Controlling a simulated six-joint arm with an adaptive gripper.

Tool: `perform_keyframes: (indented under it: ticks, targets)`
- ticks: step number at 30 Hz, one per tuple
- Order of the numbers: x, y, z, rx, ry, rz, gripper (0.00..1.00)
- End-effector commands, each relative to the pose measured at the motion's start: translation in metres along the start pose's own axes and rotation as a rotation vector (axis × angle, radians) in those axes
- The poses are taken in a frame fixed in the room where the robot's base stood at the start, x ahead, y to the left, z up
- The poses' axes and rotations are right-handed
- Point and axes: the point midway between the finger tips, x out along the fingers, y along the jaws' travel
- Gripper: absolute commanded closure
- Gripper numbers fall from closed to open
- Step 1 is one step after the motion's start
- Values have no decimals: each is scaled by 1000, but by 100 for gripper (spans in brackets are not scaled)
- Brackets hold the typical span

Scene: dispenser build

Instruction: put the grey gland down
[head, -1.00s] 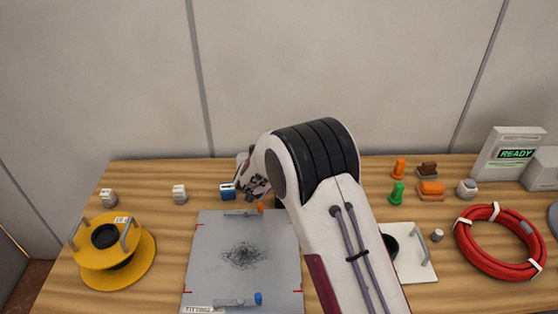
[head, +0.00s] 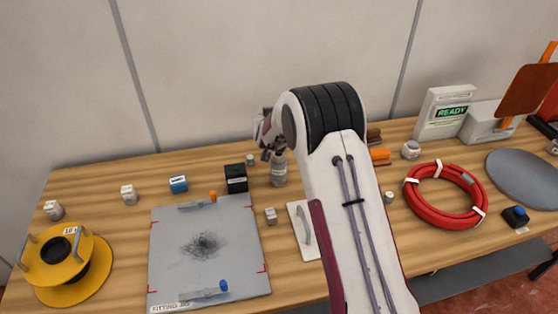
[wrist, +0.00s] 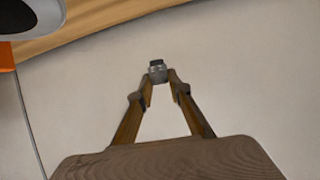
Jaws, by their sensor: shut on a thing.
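My gripper (wrist: 158,83) is shut on a small grey gland (wrist: 157,71) with a dark top, held at the fingertips. In the wrist view the pale wall lies behind it and no surface touches it. In the head view my gripper (head: 270,150) is at the back of the table, just above or in front of a grey-white bottle (head: 279,172). The held gland cannot be made out there, and I cannot tell its height above the table.
A black box (head: 236,180) and a small grey piece (head: 250,160) stand left of the bottle. A grey mat (head: 170,245) lies front left. A white plate with a handle (head: 297,215) and a red cable coil (head: 415,205) lie right.

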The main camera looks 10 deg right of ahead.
Motion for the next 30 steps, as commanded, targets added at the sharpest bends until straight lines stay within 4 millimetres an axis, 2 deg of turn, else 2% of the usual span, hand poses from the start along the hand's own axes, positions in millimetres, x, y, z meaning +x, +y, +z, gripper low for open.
perform_keyframes:
  ticks: [1, 9, 30]
  targets:
    - [2, 9, -4, -2, 0, -1, 93]
    - [9, 34, -20, -15, 1, -28, 93]
    - [16, 70, -42, -47, 1, -93, 93]
